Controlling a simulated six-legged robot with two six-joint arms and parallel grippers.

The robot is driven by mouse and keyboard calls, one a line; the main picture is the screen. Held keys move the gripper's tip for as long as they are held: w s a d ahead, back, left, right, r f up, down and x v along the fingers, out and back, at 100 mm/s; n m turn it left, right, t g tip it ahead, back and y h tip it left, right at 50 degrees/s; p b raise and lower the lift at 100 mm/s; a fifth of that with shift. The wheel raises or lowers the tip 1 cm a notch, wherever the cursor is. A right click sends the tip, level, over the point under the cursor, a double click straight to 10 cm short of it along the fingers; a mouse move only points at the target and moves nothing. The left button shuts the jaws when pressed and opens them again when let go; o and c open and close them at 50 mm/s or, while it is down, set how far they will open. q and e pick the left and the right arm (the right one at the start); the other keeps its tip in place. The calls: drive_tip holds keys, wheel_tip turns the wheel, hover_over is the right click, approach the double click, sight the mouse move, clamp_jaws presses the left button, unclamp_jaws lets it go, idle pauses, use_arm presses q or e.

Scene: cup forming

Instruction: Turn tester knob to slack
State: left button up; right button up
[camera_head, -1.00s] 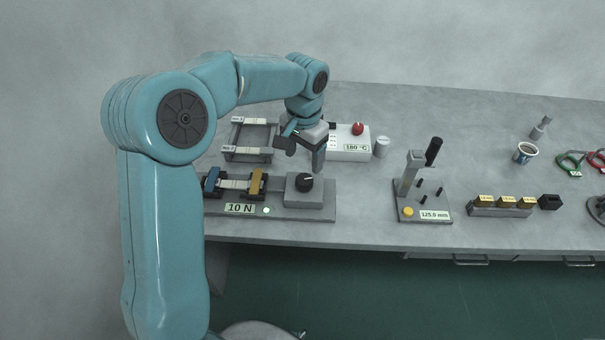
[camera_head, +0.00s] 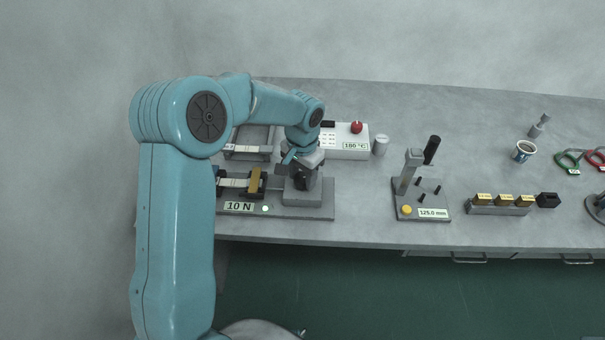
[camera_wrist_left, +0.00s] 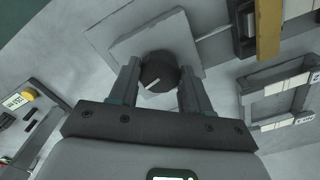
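The tester (camera_head: 290,212) stands at the front left of the table, with a "10 N" display (camera_head: 238,206) and a small lit lamp (camera_head: 265,209) on its base. Its round black knob (camera_wrist_left: 158,72) with a white pointer line sits on a grey block (camera_wrist_left: 124,46) in the left wrist view. My left gripper (camera_head: 301,188) is down over that block and largely hides the knob in the head view. In the left wrist view its fingers (camera_wrist_left: 158,84) stand on either side of the knob, with narrow gaps seeming to show. My right gripper is not in view.
A yellow-brown clamp (camera_head: 254,181) with a pale strip stands left of the knob block. Behind are a frame (camera_head: 247,152) and a white heater box (camera_head: 348,143) with a red knob. A gauge stand (camera_head: 425,211) reading 125.0 mm stands to the right, with clear table between.

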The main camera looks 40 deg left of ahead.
use_arm(q)
drive_tip(key=shift+f, duration=0.1)
drive_tip(key=n+b, duration=0.2)
drive_tip(key=shift+w+n, duration=0.1)
drive_tip(key=shift+n, duration=0.3)
drive_tip(key=n+b, duration=0.2)
drive_tip(key=n, duration=0.1)
drive_tip(key=shift+n, duration=0.3)
drive_tip(key=n+b, duration=0.1)
drive_tip(key=n, duration=0.3)
drive_tip(key=shift+b, duration=0.35)
drive_tip(key=shift+n+b, duration=0.55)
drive_tip(key=shift+n, duration=1.65)
drive_tip(key=o, duration=0.9)
drive_tip(key=shift+o, duration=0.8)
drive_tip(key=shift+w, duration=0.1)
